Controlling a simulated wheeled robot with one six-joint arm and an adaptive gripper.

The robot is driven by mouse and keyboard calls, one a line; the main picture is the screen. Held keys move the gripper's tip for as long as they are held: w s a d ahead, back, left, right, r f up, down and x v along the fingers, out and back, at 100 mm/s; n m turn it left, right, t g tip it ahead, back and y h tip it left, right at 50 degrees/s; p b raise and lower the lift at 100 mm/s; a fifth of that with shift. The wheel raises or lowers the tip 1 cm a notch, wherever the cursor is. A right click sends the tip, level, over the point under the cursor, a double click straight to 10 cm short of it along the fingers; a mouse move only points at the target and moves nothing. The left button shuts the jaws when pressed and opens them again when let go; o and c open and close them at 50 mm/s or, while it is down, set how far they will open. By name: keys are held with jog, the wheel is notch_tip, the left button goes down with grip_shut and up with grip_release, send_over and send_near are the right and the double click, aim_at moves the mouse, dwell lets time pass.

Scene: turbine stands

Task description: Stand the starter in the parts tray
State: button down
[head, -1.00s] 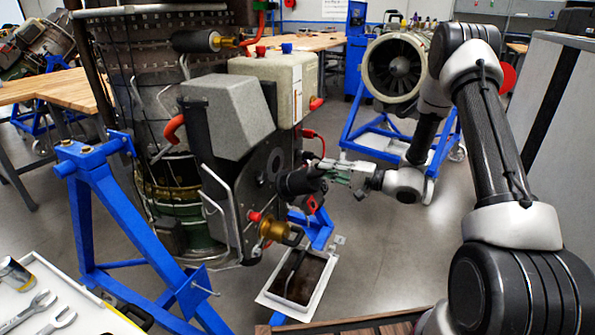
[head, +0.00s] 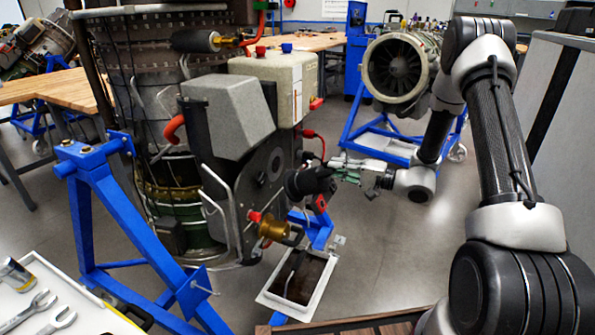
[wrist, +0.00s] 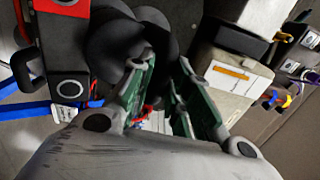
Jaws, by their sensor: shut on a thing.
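The starter (head: 312,182) is a dark, rounded cylinder beside the engine's gearbox side in the head view. My gripper (head: 338,172) is shut on its right end and holds it off the floor. A small gap seems to show between the starter and the gearbox face (head: 266,168). In the wrist view the dark starter (wrist: 118,38) lies beyond the green finger pads of my gripper (wrist: 165,72), which partly hide it. A white-rimmed tray with a dark bottom (head: 322,288) is below; I cannot tell whether it is the parts tray.
A blue engine stand (head: 140,240) is at left. A brass-coloured fitting (head: 272,228) juts out below the starter. A white surface with wrenches (head: 60,300) is at lower left. Another engine (head: 395,68) stands behind. Open floor (head: 400,250) lies right of the tray.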

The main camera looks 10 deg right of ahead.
jog(key=s+d+r, duration=0.3)
jog(key=d+r, duration=0.1)
jog(key=d, duration=0.2)
jog(key=shift+s, duration=0.25)
dwell(0.4)
jog(key=shift+w, duration=0.1)
